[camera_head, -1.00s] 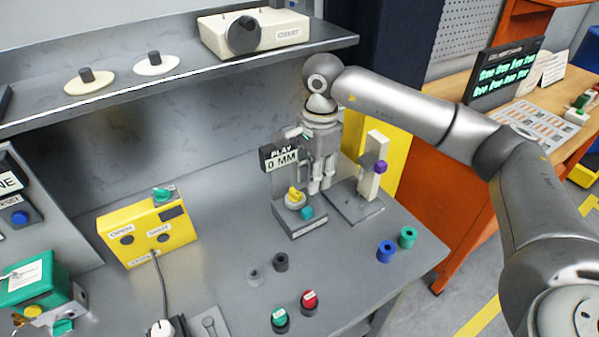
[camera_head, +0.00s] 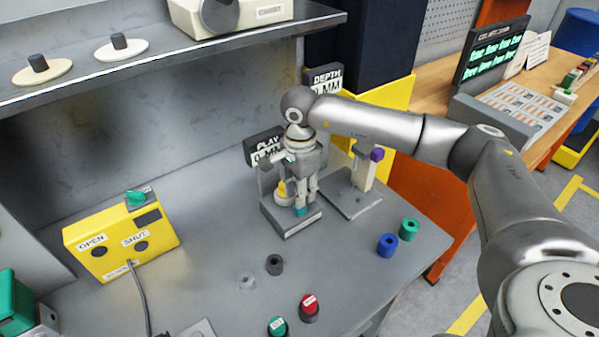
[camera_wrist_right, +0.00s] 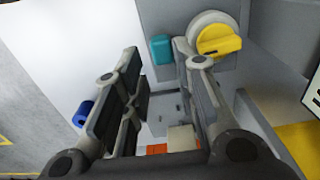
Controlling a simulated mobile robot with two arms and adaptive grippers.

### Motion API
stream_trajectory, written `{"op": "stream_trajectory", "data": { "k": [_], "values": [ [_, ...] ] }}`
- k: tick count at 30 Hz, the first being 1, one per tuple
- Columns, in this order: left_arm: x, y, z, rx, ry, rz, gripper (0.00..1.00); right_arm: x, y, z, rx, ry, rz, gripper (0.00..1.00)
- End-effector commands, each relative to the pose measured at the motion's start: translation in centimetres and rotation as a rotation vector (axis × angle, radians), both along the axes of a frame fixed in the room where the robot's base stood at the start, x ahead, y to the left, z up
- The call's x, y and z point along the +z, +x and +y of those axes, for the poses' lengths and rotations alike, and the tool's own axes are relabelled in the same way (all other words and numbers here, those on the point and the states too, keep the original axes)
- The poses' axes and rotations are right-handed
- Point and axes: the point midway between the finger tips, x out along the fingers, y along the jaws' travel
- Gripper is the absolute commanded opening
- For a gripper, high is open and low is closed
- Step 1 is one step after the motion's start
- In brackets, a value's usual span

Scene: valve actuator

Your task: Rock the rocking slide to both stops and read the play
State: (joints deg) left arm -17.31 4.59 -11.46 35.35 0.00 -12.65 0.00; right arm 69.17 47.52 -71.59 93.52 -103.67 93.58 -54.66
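The play fixture (camera_head: 290,226) is a grey block on the bench. Its display (camera_head: 264,148) is headed PLAY and partly covered; the reading looks like 0 MM. The fixture carries a yellow knob (camera_head: 282,188) on a pale round base and a small teal block (camera_head: 300,211). Both show in the right wrist view, the yellow knob (camera_wrist_right: 218,40) and the teal block (camera_wrist_right: 161,49). I cannot tell which part is the rocking slide. My right gripper (camera_head: 306,197) points down at the fixture. Its fingers (camera_wrist_right: 157,62) are apart with the teal block seen between their tips; contact is unclear. My left gripper is not in view.
A second fixture (camera_head: 352,200) with a purple piece stands close on the right, with a DEPTH display (camera_head: 325,80) behind. A yellow OPEN/SHUT box (camera_head: 120,235) is at left. Blue (camera_head: 387,245) and green (camera_head: 408,229) rings lie at right. A shelf (camera_head: 180,60) overhangs the back.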

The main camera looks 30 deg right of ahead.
Motion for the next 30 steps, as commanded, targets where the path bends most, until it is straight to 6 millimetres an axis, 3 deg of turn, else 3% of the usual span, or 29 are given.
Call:
{"op": "stream_trajectory", "data": {
  "k": [6, 12, 21, 27, 28, 30],
  "values": [
    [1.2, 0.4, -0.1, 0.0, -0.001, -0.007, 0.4, -3.3, 0.0, 0.0, -0.001, 0.0, 0.002, 0.27],
    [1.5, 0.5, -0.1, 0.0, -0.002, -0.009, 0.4, -4.7, 0.0, 0.0, 0.0, 0.001, 0.0, 0.27],
    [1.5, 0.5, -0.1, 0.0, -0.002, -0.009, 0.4, -4.9, 0.0, 0.1, 0.0, 0.001, -0.001, 0.26],
    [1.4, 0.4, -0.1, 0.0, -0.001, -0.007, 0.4, -4.9, 0.0, 0.1, 0.0, 0.001, -0.002, 0.0],
    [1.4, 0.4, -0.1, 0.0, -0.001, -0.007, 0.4, -4.9, 0.0, 0.1, 0.0, 0.001, -0.002, 0.2],
    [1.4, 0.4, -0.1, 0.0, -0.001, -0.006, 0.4, -4.9, 0.0, 0.1, 0.0, 0.001, -0.002, 0.11]
  ]
}}
